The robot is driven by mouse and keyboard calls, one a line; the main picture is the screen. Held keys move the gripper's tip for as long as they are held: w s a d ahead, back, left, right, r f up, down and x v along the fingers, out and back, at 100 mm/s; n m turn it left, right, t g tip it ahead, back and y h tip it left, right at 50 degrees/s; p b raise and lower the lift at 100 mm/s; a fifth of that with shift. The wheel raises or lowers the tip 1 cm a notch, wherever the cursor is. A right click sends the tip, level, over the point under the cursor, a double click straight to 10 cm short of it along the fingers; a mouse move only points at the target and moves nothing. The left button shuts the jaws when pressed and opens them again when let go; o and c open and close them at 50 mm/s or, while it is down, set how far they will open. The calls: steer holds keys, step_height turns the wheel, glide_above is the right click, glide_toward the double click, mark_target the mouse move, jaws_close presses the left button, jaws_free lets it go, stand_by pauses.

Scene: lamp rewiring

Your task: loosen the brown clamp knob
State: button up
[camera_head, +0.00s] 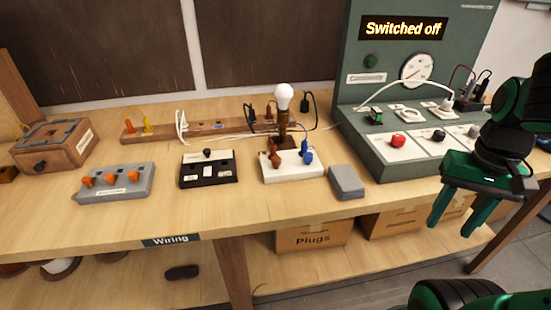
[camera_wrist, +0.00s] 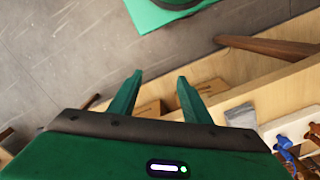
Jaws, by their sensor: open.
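The brown clamp knob (camera_head: 275,159) stands on the left part of a white terminal block (camera_head: 290,176) on the bench, beside a blue clamp knob (camera_head: 307,156). A bulb (camera_head: 284,97) on a brown lamp stem rises just behind the block. In the wrist view, the blue knob (camera_wrist: 284,143) and a brown part (camera_wrist: 313,128) show at the right edge, partly cut off. My gripper (camera_head: 457,212) is open and empty, pointing down in front of the bench's right part, well right of the brown knob. Its two spread fingers also show in the wrist view (camera_wrist: 159,80).
A green control panel (camera_head: 385,60) reading "Switched off" stands behind right. A grey block (camera_head: 346,181) lies right of the terminal block. A black switch box (camera_head: 208,171) and grey box with orange levers (camera_head: 115,182) stand left. Cables loop around the lamp.

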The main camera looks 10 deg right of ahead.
steer(key=shift+w+a+r, duration=0.1)
steer(key=shift+a+r, duration=0.05)
steer(key=shift+r, duration=0.6)
steer(key=shift+c, duration=1.3)
steer(key=w+a+r+m, duration=0.3)
steer(key=w, duration=0.6)
step_height(320, 180, up, 5)
steer(key=m, duration=0.8)
glide_above(277, 157)
step_height(277, 157, down, 11)
steer(key=shift+r, duration=0.1)
jaws_close()
